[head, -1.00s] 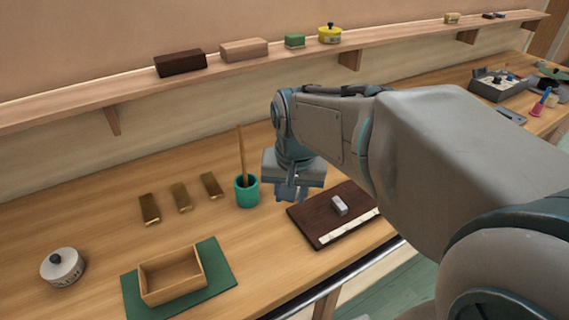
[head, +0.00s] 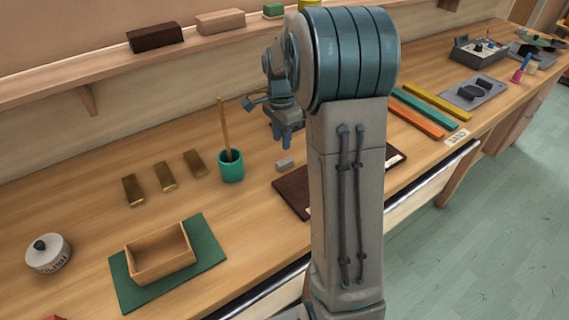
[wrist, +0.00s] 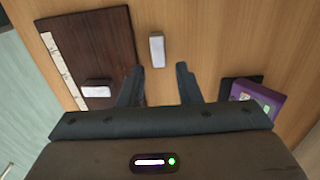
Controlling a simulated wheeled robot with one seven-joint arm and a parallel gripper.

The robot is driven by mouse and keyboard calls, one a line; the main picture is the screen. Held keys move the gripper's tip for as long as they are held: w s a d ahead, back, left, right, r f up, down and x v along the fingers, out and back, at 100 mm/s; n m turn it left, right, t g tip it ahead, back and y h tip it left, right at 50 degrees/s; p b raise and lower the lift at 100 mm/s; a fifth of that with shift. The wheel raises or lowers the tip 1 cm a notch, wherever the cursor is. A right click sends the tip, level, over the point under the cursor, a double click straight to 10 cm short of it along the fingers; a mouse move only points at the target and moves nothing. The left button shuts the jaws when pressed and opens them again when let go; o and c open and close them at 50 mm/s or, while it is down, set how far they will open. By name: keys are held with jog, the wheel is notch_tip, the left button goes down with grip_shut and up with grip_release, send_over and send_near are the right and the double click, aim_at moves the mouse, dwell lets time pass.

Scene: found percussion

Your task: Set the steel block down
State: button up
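A small pale grey block (head: 285,163) lies on the bare wood bench beside the dark board (head: 290,190), apart from it. The block also shows in the wrist view (wrist: 157,50), just beyond my fingertips. I take it for the steel block. My gripper (wrist: 160,68) is open and empty, with a finger towards either side of the block. In the head view my gripper (head: 287,140) hangs above and clear of the block. A second pale block (wrist: 97,90) lies on the dark board in the wrist view. My arm hides it in the head view.
A green cup (head: 231,166) with a stick stands left of the block. Brass bars (head: 165,177), a wooden box (head: 160,257) on a green mat and a white pot (head: 48,253) are further left. A purple object (wrist: 258,97) is near my right finger in the wrist view.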

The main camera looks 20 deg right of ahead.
aim_at(285, 161)
notch_tip(285, 161, down, 3)
jog(key=shift+f, duration=0.15)
jog(key=shift+s+d+f+p, duration=0.1)
jog(key=shift+d+f+p, duration=0.1)
jog(key=shift+f, duration=0.7)
jog(key=shift+w+d+f+p, duration=0.1)
jog(key=shift+f+p, duration=0.05)
jog(key=shift+f, duration=0.7)
jog(key=shift+s+d+f+p, duration=0.1)
jog(key=shift+f+p, duration=0.1)
jog(key=shift+f, duration=0.7)
grip_shut()
